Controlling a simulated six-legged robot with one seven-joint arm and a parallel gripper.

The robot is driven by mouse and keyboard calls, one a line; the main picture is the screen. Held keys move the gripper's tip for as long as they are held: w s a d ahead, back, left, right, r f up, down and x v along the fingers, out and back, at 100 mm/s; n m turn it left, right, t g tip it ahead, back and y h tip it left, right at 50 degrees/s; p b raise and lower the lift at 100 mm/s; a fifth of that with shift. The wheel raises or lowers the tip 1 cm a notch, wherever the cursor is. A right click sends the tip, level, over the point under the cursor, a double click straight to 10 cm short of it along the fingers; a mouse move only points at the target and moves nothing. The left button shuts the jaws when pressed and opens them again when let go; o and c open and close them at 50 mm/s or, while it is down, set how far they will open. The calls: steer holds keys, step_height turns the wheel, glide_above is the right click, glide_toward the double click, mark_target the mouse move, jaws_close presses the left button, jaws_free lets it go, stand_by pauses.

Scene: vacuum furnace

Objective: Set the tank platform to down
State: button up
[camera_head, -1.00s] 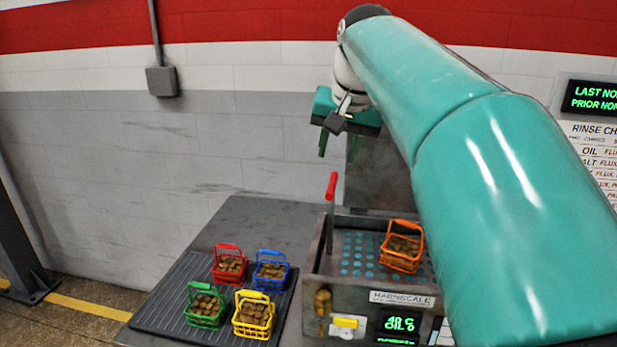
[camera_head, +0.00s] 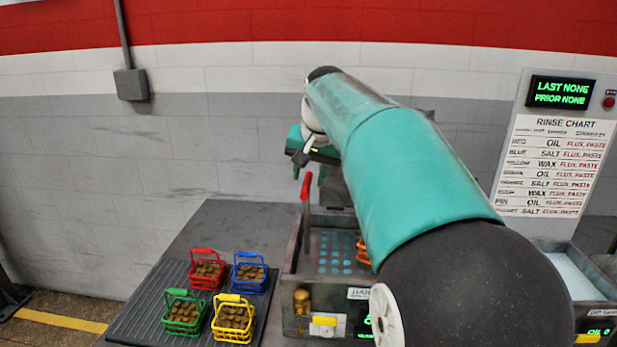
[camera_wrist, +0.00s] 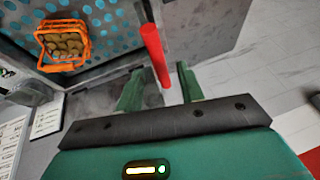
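The tank (camera_head: 345,304) is a grey metal box with a perforated platform (camera_head: 336,252) inside, its holes blue. An orange basket of brown pieces stands on the platform, partly hidden by my arm in the head view (camera_head: 363,251) and clear in the wrist view (camera_wrist: 64,45). A lever with a red handle (camera_head: 305,187) stands upright at the tank's left side. My gripper (camera_wrist: 159,86) is open and empty. In the wrist view the red handle (camera_wrist: 154,56) shows between its two green fingers, touching neither visibly.
Red (camera_head: 207,270), blue (camera_head: 249,271), green (camera_head: 183,313) and yellow (camera_head: 233,318) baskets stand on a ribbed mat (camera_head: 150,318) left of the tank. A rinse chart (camera_head: 552,165) and another tank (camera_head: 570,272) are at the right. The wall is behind.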

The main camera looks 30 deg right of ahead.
mark_target(309, 219)
steer(key=shift+x, duration=0.85)
jaws_close()
step_height(309, 219, down, 11)
steer(key=shift+f, duration=0.1)
steer(key=shift+s, duration=0.1)
steer(key=shift+c, duration=0.5)
jaws_free()
steer(key=shift+f, duration=0.1)
steer(key=shift+o, duration=0.5)
steer(key=shift+r, duration=0.2)
steer(key=d+v, duration=0.1)
steer(key=v, duration=1.3)
steer(key=shift+a, duration=0.5)
